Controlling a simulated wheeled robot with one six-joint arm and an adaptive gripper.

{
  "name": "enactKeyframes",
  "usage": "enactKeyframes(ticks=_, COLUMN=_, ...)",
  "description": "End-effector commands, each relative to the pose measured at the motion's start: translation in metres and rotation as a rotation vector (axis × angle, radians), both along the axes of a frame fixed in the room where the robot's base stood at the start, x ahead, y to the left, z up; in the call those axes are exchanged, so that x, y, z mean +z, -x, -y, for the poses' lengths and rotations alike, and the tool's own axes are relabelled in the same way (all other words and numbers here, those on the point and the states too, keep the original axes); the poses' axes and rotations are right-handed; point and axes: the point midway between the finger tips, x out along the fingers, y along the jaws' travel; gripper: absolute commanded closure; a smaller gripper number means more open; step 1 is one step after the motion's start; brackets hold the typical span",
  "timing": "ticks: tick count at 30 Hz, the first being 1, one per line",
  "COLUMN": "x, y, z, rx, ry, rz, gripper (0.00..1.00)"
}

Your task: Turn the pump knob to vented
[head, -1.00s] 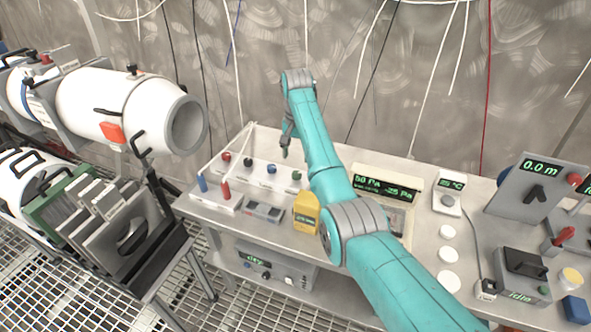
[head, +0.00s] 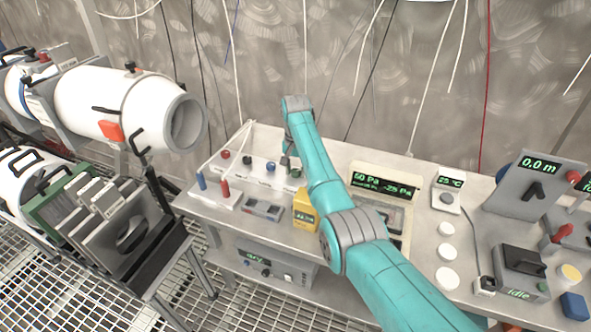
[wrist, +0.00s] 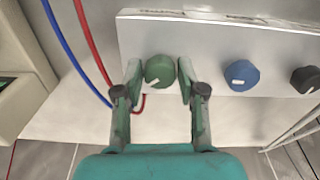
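My gripper (wrist: 159,78) is open, with one finger on each side of the green knob (wrist: 159,71) on the pale panel (wrist: 200,42). A narrow gap shows between the knob and each finger. The knob's white pointer mark points to the lower left in the wrist view. In the head view the gripper (head: 289,160) is low at the green knob (head: 296,173), at the right end of the knob row. No label naming the pump knob is readable, so I cannot tell whether this is it.
The blue knob (wrist: 241,75) and black knob (wrist: 305,79) sit beside the green one, and a red knob (head: 225,154) is at the row's far end. A yellow device (head: 305,210) and a pressure display (head: 383,186) stand close by. Blue and red cables run beside the panel.

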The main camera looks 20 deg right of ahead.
Motion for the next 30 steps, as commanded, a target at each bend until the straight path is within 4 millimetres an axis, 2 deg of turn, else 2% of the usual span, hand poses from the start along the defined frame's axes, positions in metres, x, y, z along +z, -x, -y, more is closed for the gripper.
enactKeyframes(ticks=1, x=0.0001, y=0.0, z=0.0, rx=0.0, ry=0.0, rz=0.0, gripper=0.8)
enactKeyframes(ticks=3, x=0.0, y=0.0, z=0.0, rx=0.0, ry=0.0, rz=0.0, gripper=0.98)
enactKeyframes(ticks=4, x=0.0, y=0.0, z=0.0, rx=0.0, ry=0.0, rz=0.0, gripper=1.0)
enactKeyframes(ticks=17, x=0.0, y=0.0001, z=0.0001, rx=0.079, ry=0.0, rz=0.0, gripper=1.0)
enactKeyframes(ticks=30, x=0.0, y=0.0003, z=0.0009, rx=0.439, ry=0.0, rz=0.0, gripper=1.0)
